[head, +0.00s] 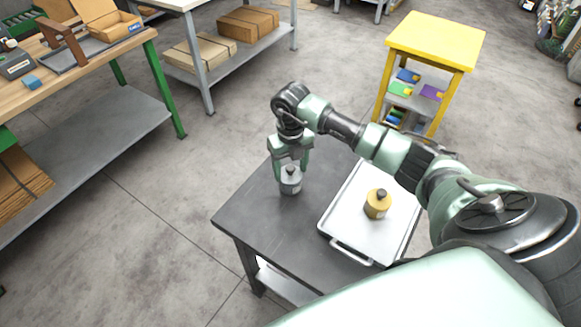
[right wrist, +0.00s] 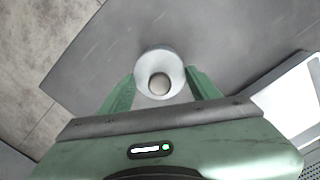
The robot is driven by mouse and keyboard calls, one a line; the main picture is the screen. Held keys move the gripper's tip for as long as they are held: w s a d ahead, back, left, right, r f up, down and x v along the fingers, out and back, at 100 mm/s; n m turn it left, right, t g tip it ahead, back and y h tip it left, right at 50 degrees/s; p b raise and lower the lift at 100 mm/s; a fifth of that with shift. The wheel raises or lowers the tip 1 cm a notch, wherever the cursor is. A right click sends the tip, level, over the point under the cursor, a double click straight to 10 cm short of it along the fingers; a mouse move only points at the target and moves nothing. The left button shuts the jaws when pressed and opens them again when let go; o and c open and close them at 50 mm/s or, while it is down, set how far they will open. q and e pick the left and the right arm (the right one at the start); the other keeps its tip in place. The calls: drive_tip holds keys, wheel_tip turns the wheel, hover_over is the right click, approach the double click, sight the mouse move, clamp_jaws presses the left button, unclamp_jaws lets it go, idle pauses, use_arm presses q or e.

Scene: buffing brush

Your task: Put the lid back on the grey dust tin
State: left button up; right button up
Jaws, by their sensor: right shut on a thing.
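The grey dust tin (head: 290,186) stands upright on the dark table, near its left side. Its grey lid (right wrist: 160,59) has a small round knob (right wrist: 159,84) and shows from above in the right wrist view. My right gripper (head: 290,172) points down over the tin, and its two green fingers are shut on the lid from either side. In the right wrist view the gripper (right wrist: 161,80) has one finger on each side of the lid. The lid looks to be at the tin's top; I cannot tell whether it is fully seated. My left gripper is not in view.
A white tray (head: 342,246) lies on the dark table (head: 262,226) to the right, with a yellow tin (head: 377,205) with a dark knob on it. A yellow stand (head: 435,42) is behind. A workbench (head: 100,62) is at the left. The table's front left is clear.

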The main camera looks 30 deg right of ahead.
drive_tip(key=shift+f, duration=0.1)
idle(0.6)
drive_tip(key=o, duration=1.7)
drive_tip(key=shift+r+p, duration=2.4)
drive_tip(key=shift+r, duration=1.15)
clamp_jaws()
